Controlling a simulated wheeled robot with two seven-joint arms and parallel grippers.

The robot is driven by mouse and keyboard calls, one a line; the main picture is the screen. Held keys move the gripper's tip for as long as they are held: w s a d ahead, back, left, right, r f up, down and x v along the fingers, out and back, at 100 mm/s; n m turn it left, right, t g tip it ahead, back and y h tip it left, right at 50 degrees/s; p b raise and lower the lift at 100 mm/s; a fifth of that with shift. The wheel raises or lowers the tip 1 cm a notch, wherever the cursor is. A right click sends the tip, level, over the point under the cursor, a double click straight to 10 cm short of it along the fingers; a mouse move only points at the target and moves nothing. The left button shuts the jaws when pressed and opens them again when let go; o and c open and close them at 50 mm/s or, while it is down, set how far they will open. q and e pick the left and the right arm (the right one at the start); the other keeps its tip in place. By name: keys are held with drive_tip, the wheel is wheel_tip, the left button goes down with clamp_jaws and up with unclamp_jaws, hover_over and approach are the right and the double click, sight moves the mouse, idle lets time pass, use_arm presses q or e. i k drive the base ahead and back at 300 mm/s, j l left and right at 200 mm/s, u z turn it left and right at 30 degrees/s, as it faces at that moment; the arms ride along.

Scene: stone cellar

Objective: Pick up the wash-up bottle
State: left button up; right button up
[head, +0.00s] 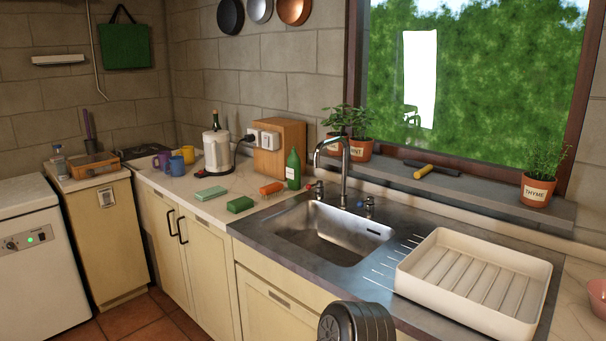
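The wash-up bottle appears to be the green bottle (293,169) with a pale label. It stands upright on the worktop behind the sink's left end, in front of a wooden box (279,148). An orange brush (272,189) lies close to its left. The bottle's front shows clear of other things. Neither of my grippers is in view.
The sink (330,232) with its tap (345,170) lies right of the bottle. A white drying tray (475,284) stands on the right. Potted herbs (359,150) stand on the sill.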

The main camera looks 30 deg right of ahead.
sight(293, 169)
drive_tip(key=z, duration=0.45)
drive_tip(key=i+j+z, duration=0.1)
drive_tip(key=z, duration=0.35)
drive_tip(key=j+z, duration=0.15)
drive_tip(key=z, duration=0.25)
drive_tip(key=i+j+z, duration=0.1)
drive_tip(key=z, duration=0.35)
drive_tip(key=j+z, duration=0.1)
drive_tip(key=z, duration=0.35)
drive_tip(key=j+z, duration=0.2)
drive_tip(key=j, duration=0.25)
drive_tip(key=j+z, duration=0.25)
drive_tip(key=j, duration=0.2)
drive_tip(key=k+j+z, duration=0.2)
drive_tip(key=j, duration=0.2)
drive_tip(key=j+z, duration=0.25)
drive_tip(key=j, duration=0.15)
drive_tip(key=k+j+z, duration=0.2)
drive_tip(key=j, duration=0.2)
drive_tip(key=k+j+z, duration=0.2)
drive_tip(key=j, duration=0.15)
drive_tip(key=k+j+z, duration=0.25)
drive_tip(key=k+j, duration=0.2)
drive_tip(key=j, duration=0.2)
drive_tip(key=k+j, duration=0.25)
drive_tip(key=j, duration=0.15)
drive_tip(key=k+j, duration=0.2)
drive_tip(key=j, duration=0.2)
